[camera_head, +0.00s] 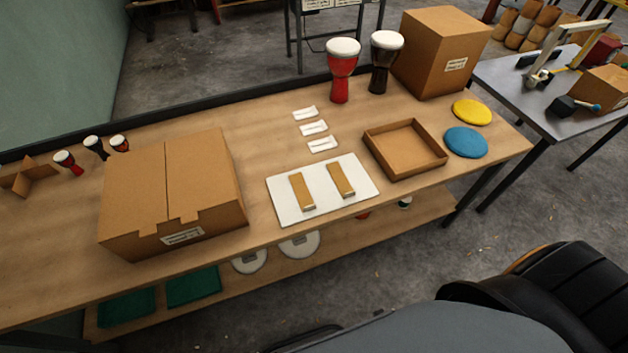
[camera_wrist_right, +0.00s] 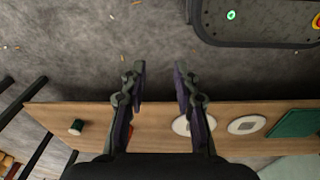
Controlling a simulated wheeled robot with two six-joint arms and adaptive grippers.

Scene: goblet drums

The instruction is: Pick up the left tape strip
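Two tan tape strips lie side by side on a white board on the wooden table in the head view. The left tape strip (camera_head: 301,192) lies left of the right tape strip (camera_head: 341,180); both rest flat on the white board (camera_head: 322,200). My right gripper (camera_wrist_right: 160,72) shows in the right wrist view with its fingers apart and nothing between them, above the floor and near a wooden shelf edge. Neither gripper shows in the head view. The strips are not seen in the right wrist view.
A large closed cardboard box (camera_head: 172,190) stands left of the board. An open shallow cardboard tray (camera_head: 405,148) stands to its right. Three white packets (camera_head: 314,128) lie behind the board. Red (camera_head: 341,75) and black (camera_head: 383,62) drums stand at the back.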

